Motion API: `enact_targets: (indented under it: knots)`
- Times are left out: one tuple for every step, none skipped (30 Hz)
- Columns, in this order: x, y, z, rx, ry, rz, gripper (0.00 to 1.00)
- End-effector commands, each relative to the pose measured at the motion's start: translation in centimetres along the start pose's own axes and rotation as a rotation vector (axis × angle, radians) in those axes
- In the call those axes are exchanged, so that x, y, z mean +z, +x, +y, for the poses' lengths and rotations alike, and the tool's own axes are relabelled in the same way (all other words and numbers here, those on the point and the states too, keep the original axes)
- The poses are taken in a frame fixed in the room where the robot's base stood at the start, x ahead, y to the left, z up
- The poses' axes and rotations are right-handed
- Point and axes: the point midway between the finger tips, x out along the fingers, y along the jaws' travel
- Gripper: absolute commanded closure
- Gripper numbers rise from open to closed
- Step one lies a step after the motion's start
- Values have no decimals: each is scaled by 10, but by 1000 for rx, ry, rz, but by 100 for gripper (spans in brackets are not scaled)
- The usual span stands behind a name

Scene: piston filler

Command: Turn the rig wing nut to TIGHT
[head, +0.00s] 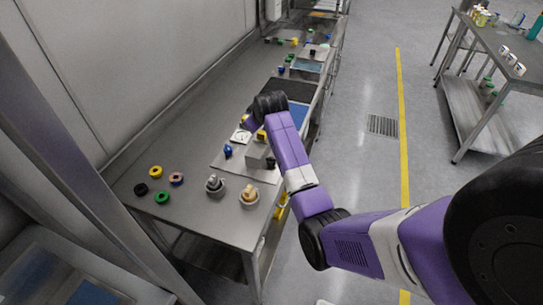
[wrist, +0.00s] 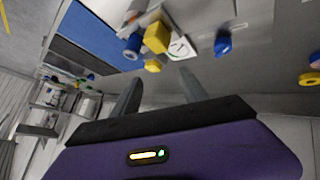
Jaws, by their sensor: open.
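My gripper (wrist: 159,76) is open and empty in the wrist view, its two fingers pointing toward the rig. Beyond the fingertips are a yellow block (wrist: 157,37), a smaller yellow piece (wrist: 152,66) and a white dial card (wrist: 180,48) with a dark mark. A blue knob-like part (wrist: 222,43) stands to the right, and a dark blue round part (wrist: 132,46) to the left. I cannot tell which part is the wing nut, nor read a TIGHT mark. In the head view, the dial card (head: 241,136) and blue part (head: 228,151) sit on the rig plate (head: 229,165), left of my arm.
A grey block (head: 257,154) stands on the plate. Open floor with a drain (head: 382,125) lies to the right.

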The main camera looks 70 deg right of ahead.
Motion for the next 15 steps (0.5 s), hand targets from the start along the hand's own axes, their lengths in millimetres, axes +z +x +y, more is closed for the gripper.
enact_targets:
  knots:
    - [-8, -2, 19, -12, -8, -41, 48]
    - [-8, -2, 25, -27, -18, -74, 48]
    - [-5, -3, 30, -54, -35, -121, 48]
    - [-2, -3, 31, -78, -51, -158, 48]
    - [4, -4, 30, -103, -69, -194, 48]
    - [13, -5, 27, -139, -93, -241, 48]
    - [19, -6, 24, -165, -111, -273, 48]
    - [26, -8, 20, -193, -130, -306, 48]
    - [35, -11, 14, -231, -155, -347, 48]
    - [41, -13, 10, -258, -173, -375, 48]
    - [48, -15, 6, -287, -190, -404, 48]
    - [56, -20, 2, -324, -212, -439, 48]
    - [60, -23, -2, -351, -229, -463, 48]
    - [66, -26, -5, -378, -242, -486, 48]
    - [71, -30, -9, -410, -260, -513, 48]
